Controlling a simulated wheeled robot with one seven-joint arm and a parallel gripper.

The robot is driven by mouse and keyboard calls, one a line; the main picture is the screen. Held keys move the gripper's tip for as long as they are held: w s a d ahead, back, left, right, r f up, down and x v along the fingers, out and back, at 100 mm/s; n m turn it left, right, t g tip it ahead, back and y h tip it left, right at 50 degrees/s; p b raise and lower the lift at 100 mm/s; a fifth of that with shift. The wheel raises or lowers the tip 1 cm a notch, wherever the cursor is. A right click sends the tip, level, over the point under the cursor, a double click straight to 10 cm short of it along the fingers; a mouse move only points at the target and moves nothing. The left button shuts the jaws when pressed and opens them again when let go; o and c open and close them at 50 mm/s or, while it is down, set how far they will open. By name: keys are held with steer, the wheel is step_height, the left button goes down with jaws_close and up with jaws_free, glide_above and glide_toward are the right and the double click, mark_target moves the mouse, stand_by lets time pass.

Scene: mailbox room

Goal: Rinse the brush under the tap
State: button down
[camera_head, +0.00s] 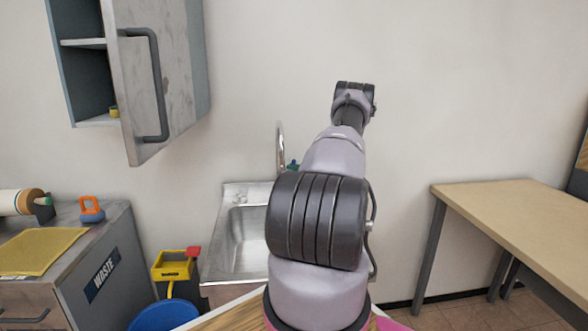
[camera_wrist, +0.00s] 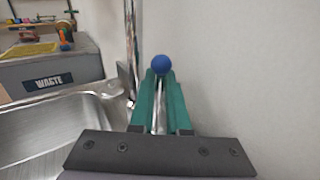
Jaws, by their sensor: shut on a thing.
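In the wrist view my gripper (camera_wrist: 160,82) has its green fingers close around a thin chrome rod with a blue ball (camera_wrist: 162,65) at its end. The rod looks like a tap lever, but its join is hidden. The chrome tap (camera_wrist: 130,45) rises just left of the fingers. In the head view the tap (camera_head: 280,148) stands behind the sink (camera_head: 240,190), with only a bit of my green fingers beside it. No running water shows. An orange-handled item with a blue base, possibly the brush (camera_head: 91,210), sits on the left counter, away from my gripper.
The waste cabinet (camera_head: 105,275) bears a yellow cloth (camera_head: 40,250) and a paper roll (camera_head: 20,202). A wall cabinet door (camera_head: 145,85) hangs open. A yellow bucket (camera_head: 175,268) and a blue bin (camera_head: 165,316) stand left of the sink. A wooden table (camera_head: 520,215) is at right.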

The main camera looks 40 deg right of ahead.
steer(key=shift+s, duration=0.1)
steer(key=shift+s+a+n+t, duration=0.3)
steer(key=shift+s+n, duration=0.15)
steer(key=shift+n, duration=0.25)
steer(key=shift+y, duration=0.4)
steer(key=c, duration=0.9)
jaws_free()
steer(key=v, duration=1)
steer(key=shift+s+d, duration=0.2)
steer(key=shift+s, duration=0.15)
